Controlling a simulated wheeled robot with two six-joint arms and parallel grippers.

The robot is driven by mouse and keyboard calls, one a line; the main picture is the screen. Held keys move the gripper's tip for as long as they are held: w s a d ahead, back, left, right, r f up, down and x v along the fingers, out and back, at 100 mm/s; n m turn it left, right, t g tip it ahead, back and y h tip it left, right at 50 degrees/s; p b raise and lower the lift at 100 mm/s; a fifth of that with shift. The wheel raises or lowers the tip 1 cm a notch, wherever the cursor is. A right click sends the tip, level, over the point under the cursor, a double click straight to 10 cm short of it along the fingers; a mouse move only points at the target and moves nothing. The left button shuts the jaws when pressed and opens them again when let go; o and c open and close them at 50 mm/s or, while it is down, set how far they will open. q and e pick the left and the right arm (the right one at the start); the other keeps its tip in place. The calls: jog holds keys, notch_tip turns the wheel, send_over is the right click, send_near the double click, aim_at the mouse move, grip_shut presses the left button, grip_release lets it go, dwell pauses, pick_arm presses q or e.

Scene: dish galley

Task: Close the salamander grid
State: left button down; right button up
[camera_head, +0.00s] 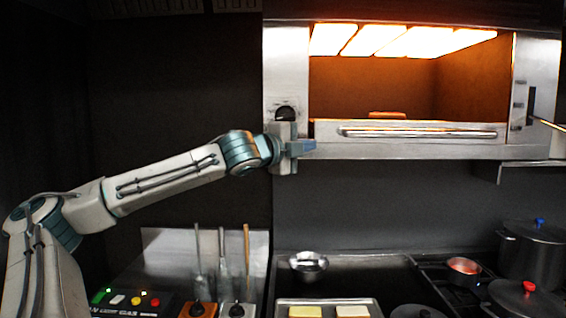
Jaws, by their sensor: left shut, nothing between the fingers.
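The salamander (287,60) is a steel wall unit at the upper right with glowing orange heating panels inside. Its grid (420,128) has a long horizontal bar handle (420,132) across the front. A browned piece of food (387,115) shows inside, just behind the front edge. My left gripper (306,147) is shut and empty, at the lower left corner of the salamander, left of the handle's left end. I cannot tell whether it touches the unit. My right gripper is not in view.
Below are a tray (280,307) with two pale slices, a small metal bowl (308,265), and several pots, including a dark one (533,250) with a blue knob. A control panel (125,300) and upright utensils (222,255) stand lower left. The space in front of the dark wall is free.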

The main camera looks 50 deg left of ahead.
pick_arm(q)
jog(key=s+d+b, duration=0.1)
jog(key=s+b, duration=0.6)
jog(key=s, duration=0.1)
jog(key=shift+s+r+b, duration=0.15)
jog(key=shift+r+b, duration=0.1)
jog(key=shift+b, duration=0.05)
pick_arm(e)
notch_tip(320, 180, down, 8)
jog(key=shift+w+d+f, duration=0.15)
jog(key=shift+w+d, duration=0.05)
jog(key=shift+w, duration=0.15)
pick_arm(q)
jog(key=shift+f, duration=0.1)
